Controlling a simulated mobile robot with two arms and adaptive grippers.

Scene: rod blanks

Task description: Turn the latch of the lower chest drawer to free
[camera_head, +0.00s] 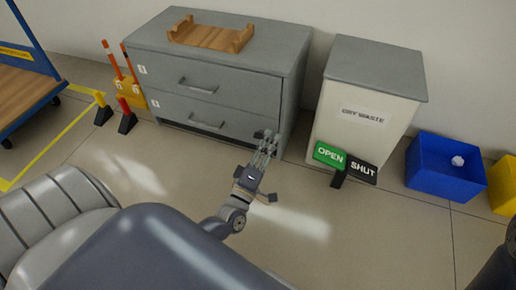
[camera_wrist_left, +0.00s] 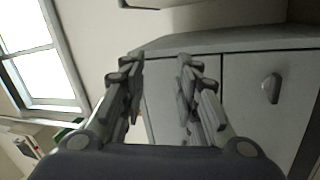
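The grey chest (camera_head: 225,60) has an upper drawer (camera_head: 240,84) and a lower drawer (camera_head: 175,107), each with a bar handle. My left gripper (camera_head: 267,138) is at the right end of the lower drawer's front, with its fingers pointing at it. In the left wrist view the two fingers of this gripper (camera_wrist_left: 158,68) are apart, with a grey chest panel (camera_wrist_left: 160,100) behind the gap. I cannot clearly make out the lower drawer's latch; the fingers cover that area. A small grey knob or handle (camera_wrist_left: 271,88) shows on the neighbouring panel. My right gripper is not in view.
A wooden cradle (camera_head: 212,36) lies on the chest. To the right stand a dry waste cabinet (camera_head: 360,105), OPEN and SHUT signs (camera_head: 345,162) and a blue bin (camera_head: 443,170). Orange posts (camera_head: 124,75) and a cart (camera_head: 25,85) are at the left. Floor before the chest is clear.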

